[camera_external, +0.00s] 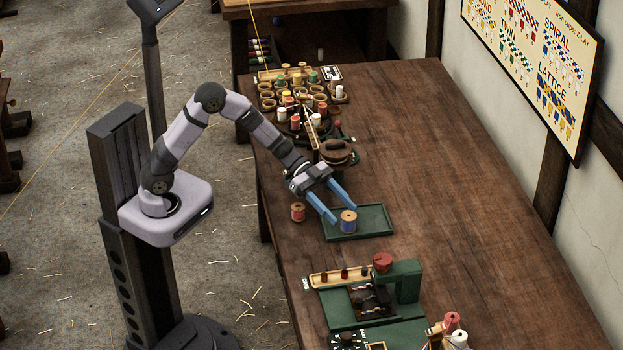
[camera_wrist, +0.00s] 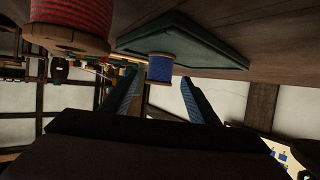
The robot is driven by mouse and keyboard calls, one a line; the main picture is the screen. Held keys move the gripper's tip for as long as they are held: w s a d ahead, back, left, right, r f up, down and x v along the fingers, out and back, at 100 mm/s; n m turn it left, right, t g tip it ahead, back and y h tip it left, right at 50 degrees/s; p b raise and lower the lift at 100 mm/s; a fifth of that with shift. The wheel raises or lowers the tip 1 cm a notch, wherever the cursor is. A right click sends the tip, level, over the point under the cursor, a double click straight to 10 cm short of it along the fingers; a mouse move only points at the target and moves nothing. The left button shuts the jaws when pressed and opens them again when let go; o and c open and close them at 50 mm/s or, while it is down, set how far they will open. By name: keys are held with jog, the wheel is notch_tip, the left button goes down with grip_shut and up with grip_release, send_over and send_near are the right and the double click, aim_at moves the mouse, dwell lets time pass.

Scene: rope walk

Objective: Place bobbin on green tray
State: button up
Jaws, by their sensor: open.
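The green tray (camera_external: 376,220) lies flat on the wooden bench and also shows in the wrist view (camera_wrist: 205,48). A blue bobbin (camera_external: 348,222) with tan ends stands upright on the tray, near its left side. In the wrist view the blue bobbin (camera_wrist: 160,69) sits between and just beyond my fingertips. My gripper (camera_external: 342,212) is open, its two blue fingers reaching down toward this bobbin from the left and back. I see no clear contact between fingers and bobbin. A red bobbin (camera_external: 298,212) stands on the bench left of the tray and looms close in the wrist view (camera_wrist: 78,14).
Behind the tray are a dark round-topped pot (camera_external: 337,152) and a rack crowded with coloured bobbins (camera_external: 300,100). In front stands a green machine (camera_external: 400,280) with a red knob. The bench to the right of the tray is clear.

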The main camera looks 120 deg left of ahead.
jog(key=v, duration=0.7)
jog(key=shift+s+r, duration=0.15)
jog(key=shift+s, duration=0.1)
jog(key=w+d+r+n+g+y+p, duration=0.2)
jog(key=w+d+r+g+y+p, duration=0.1)
jog(key=w+d+r+y+p, duration=0.3)
jog(key=s+d+f+g+h+p, duration=0.2)
jog(key=s+d+g+p, duration=0.6)
jog(key=s+d, duration=1.4)
jog(key=shift+s+g+h, duration=0.65)
jog(key=shift+g+h, duration=0.05)
jog(key=shift+g, duration=0.5)
